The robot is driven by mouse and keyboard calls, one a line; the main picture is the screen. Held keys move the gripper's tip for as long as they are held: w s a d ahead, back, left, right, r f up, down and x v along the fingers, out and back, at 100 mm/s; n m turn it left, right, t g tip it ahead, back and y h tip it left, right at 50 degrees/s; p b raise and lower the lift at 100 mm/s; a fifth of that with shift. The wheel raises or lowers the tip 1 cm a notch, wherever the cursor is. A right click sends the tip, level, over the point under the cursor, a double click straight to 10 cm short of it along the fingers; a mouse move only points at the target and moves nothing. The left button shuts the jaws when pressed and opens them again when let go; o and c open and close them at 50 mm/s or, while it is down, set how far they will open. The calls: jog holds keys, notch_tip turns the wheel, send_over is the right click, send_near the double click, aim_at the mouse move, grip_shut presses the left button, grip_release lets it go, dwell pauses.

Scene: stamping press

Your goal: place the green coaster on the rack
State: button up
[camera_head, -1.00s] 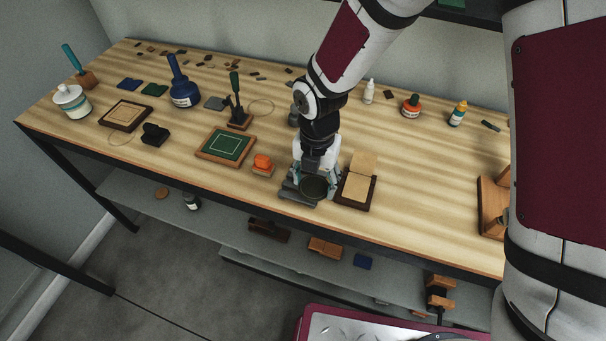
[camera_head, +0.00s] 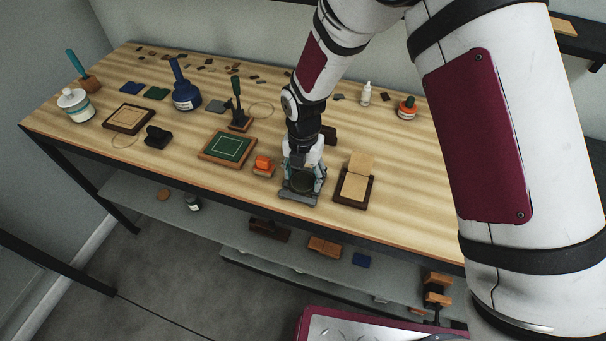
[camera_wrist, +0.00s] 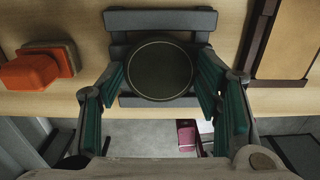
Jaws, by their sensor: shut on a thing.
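The green coaster (camera_wrist: 160,70) is a dark round disc with a thin pale ring near its edge. My gripper (camera_head: 303,183) is shut on it, with a green-padded finger at its left and right edges in the wrist view. The rack (camera_wrist: 160,19) is a dark grey slatted stand directly under the coaster; it also shows near the table's front edge in the head view (camera_head: 299,198). The coaster looks roughly centred across the rack's width. I cannot tell whether it touches the slats or is held just above them.
An orange-handled block (camera_head: 263,164) stands close left of the rack, and a brown hinged box (camera_head: 354,186) close right. A green framed board (camera_head: 228,146) lies further left. The table's front edge is just before the rack. Open tabletop (camera_head: 410,165) lies to the right.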

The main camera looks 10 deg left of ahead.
jog(key=shift+f, duration=0.1)
jog(key=o, duration=1)
jog(key=shift+f, duration=0.1)
jog(key=shift+c, duration=0.2)
